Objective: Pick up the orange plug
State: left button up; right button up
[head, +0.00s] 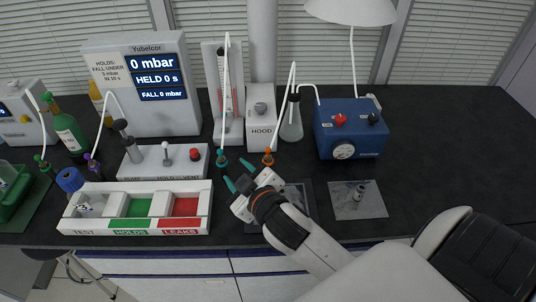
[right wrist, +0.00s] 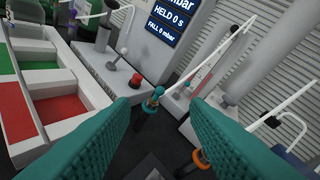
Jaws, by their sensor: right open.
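The orange plug (head: 268,157) stands on the black bench in front of the white HOOD box, with a white tube rising from it. In the right wrist view its orange ring (right wrist: 201,160) shows beside the right finger, which hides part of it. My right gripper (head: 238,175) is open and empty, its teal fingers spread. It is in front of the plug and a little to its left, apart from it in the head view. A teal plug (head: 221,161) stands further left; in the right wrist view it shows between the fingertips (right wrist: 152,101). My left gripper is out of view.
A white tray (head: 64,222) with green and red compartments lies left of the gripper. Behind it is a valve block (head: 150,170) with a red knob. A blue pump box (head: 335,140) and a glass flask (head: 291,125) stand right of the plug. The right bench is clear.

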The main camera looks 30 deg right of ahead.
jog(key=w+a+r+n+t+y, duration=0.2)
jog(key=a+r+n+t+y, duration=0.1)
jog(key=a+r+n+y, duration=0.4)
jog(key=w+a+r+n+t+y, duration=0.25)
jog(key=r+n+y, duration=0.2)
jog(key=r, duration=0.45)
jog(key=s+a+r+n+g+y, duration=0.25)
jog(key=a+n+g+y, duration=0.55)
jog(key=n, duration=0.6)
jog(key=n+g+h, duration=1)
jog(key=g+h, duration=0.2)
jog(key=h, duration=0.9)
send_near(268, 148)
jog(key=shift+t, duration=0.35)
jog(key=x, duration=0.1)
jog(key=p+x, duration=0.2)
jog(key=x, duration=0.1)
jog(key=shift+s+d, duration=0.15)
jog(key=shift+s, duration=0.15)
jog(key=p+x, duration=0.2)
jog(key=x, duration=0.2)
jog(key=shift+f, duration=0.7)
grip_shut()
